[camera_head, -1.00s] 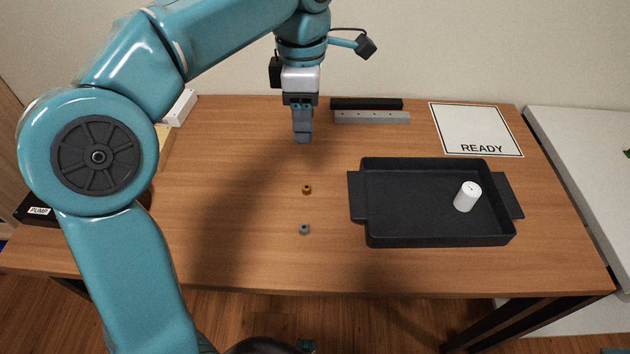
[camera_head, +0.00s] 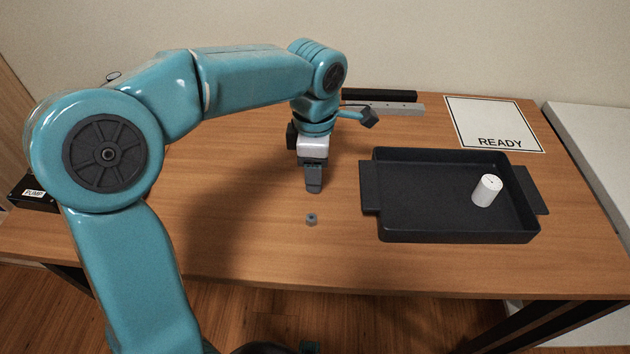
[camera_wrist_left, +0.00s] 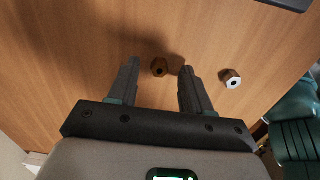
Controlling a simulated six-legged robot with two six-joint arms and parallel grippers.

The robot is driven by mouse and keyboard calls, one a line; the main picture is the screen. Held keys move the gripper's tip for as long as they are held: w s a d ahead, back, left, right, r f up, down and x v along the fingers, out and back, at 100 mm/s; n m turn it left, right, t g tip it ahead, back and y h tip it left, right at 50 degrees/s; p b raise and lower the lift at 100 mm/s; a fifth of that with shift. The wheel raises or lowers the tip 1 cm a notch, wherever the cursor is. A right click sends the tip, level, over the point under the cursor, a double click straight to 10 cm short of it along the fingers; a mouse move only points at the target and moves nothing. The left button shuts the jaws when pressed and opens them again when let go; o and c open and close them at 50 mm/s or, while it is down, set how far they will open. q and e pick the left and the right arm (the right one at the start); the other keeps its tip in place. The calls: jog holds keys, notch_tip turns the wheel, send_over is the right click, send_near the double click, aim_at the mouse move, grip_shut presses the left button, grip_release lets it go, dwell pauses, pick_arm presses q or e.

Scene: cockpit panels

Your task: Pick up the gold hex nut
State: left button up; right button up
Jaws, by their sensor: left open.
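The gold hex nut (camera_wrist_left: 159,67) lies on the wooden table in the left wrist view, between my left gripper's two fingers and near their tips. In the head view it is hidden behind my left gripper (camera_head: 313,190). My left gripper, also seen in the left wrist view (camera_wrist_left: 157,75), is open and points down, with nothing held. Whether its tips are level with the nut is hard to tell. A grey hex nut (camera_head: 311,219) lies just in front of the gripper, and it shows to the right of the fingers in the left wrist view (camera_wrist_left: 231,79). My right gripper is not in view.
A black tray (camera_head: 400,234) with a white cylinder (camera_head: 487,190) in it stands to the right. A READY card (camera_head: 495,120) lies at the back right. A grey bar (camera_head: 385,109) and a black bar (camera_head: 380,95) lie behind the gripper. The table's front middle is clear.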

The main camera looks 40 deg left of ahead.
pick_arm(q)
jog(key=shift+f, duration=0.3)
grip_shut()
jog(key=shift+r, duration=0.1)
